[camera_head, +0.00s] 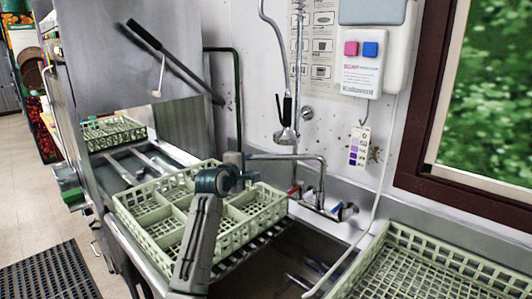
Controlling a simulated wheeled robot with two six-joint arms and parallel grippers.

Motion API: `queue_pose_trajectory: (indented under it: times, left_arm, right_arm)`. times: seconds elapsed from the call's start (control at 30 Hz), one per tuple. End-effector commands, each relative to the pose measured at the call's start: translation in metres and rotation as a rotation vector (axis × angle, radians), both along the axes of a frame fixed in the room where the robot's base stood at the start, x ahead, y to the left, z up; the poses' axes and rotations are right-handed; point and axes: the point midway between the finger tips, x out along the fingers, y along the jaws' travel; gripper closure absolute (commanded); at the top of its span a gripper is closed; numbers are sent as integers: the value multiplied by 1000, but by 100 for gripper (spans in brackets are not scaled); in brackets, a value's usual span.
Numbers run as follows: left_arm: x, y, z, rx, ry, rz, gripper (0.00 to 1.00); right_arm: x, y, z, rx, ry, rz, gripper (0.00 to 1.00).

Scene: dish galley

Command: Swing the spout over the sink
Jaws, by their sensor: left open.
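The metal spout (288,157) rises from the wall faucet and runs to the left, so its outer end is above the green rack, left of the sink. The sink basin (272,262) lies below and in front of the faucet, partly covered by the rack. My left gripper (238,160) is open at the spout's outer end, in front of my teal wrist. I cannot tell if its fingers touch the spout. The faucet body has a red handle (294,190) and a blue handle (347,211). My right gripper is out of view.
A pale green dish rack (150,238) sits left of the sink, under my arm. Another rack (440,262) stands at the right. A spray head (287,136) on a hose hangs above the spout. The steel dishwasher (130,60) is open at the left.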

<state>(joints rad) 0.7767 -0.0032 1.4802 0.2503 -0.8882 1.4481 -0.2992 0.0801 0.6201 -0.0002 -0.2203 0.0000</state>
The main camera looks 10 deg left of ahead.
Motion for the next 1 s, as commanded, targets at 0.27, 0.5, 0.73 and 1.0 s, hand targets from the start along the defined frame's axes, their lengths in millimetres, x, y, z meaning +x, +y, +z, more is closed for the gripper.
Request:
queue_pose_trajectory:
  times: [0.27,0.5,0.73,1.0]
  left_arm:
    - [26,-6,-2,-1,2,-1,59]
    - [62,-13,-9,-1,1,-1,59]
    - [88,-18,-15,0,0,-1,59]
    - [102,-21,-20,1,0,0,59]
  right_arm:
    - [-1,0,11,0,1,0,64]
    - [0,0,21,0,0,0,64]
    - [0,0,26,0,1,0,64]
    - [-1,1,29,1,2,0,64]
